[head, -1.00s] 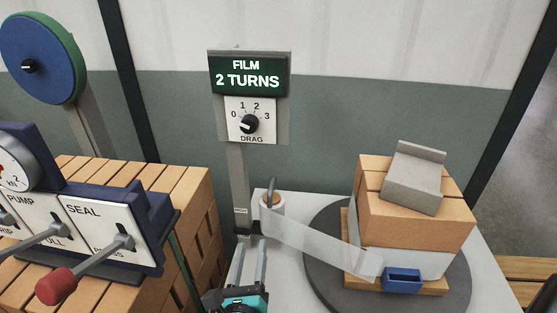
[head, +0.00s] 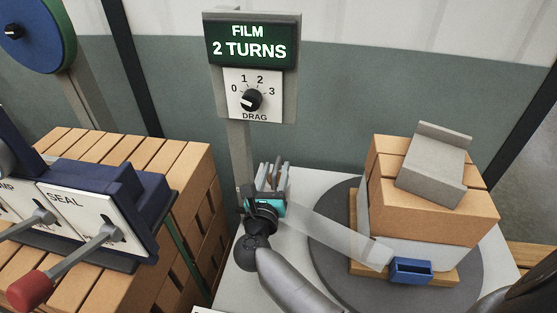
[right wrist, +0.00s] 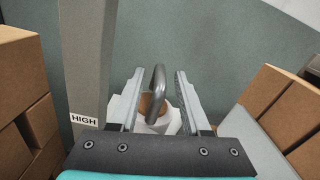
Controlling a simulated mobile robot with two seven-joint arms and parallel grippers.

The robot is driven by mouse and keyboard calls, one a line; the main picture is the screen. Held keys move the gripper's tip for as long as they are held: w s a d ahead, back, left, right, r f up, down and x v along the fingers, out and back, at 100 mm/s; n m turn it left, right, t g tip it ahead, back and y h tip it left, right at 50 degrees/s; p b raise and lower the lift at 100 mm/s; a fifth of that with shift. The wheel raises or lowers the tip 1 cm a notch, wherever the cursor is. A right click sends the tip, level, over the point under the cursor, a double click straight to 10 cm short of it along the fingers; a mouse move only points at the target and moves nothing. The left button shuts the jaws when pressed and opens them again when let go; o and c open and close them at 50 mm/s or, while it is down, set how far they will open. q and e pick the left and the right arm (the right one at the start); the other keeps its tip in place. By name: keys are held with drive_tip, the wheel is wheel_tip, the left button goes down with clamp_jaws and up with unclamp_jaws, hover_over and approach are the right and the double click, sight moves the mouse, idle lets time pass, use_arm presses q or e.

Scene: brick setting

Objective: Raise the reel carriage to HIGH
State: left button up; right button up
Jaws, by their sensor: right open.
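The reel carriage's film roll (right wrist: 160,122) shows in the right wrist view, with a brown core and a grey loop handle (right wrist: 157,88) standing on top. My right gripper (head: 272,172) is at the roll beside the mast (head: 239,150). In the right wrist view its fingers (right wrist: 159,75) are open, one on each side of the handle, with gaps visible. A HIGH label (right wrist: 84,120) is on the mast, left of the fingers. In the head view my gripper hides most of the roll. My left gripper is out of view.
A FILM 2 TURNS sign (head: 250,45) and DRAG dial (head: 252,99) sit on the mast. A SEAL lever panel (head: 85,215) stands left, before stacked bricks (head: 185,165).

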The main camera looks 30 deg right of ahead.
sight(279, 161)
drive_tip(key=shift+b+x, duration=0.3)
drive_tip(key=shift+x, duration=1.85)
drive_tip(key=shift+c, duration=0.2)
clamp_jaws()
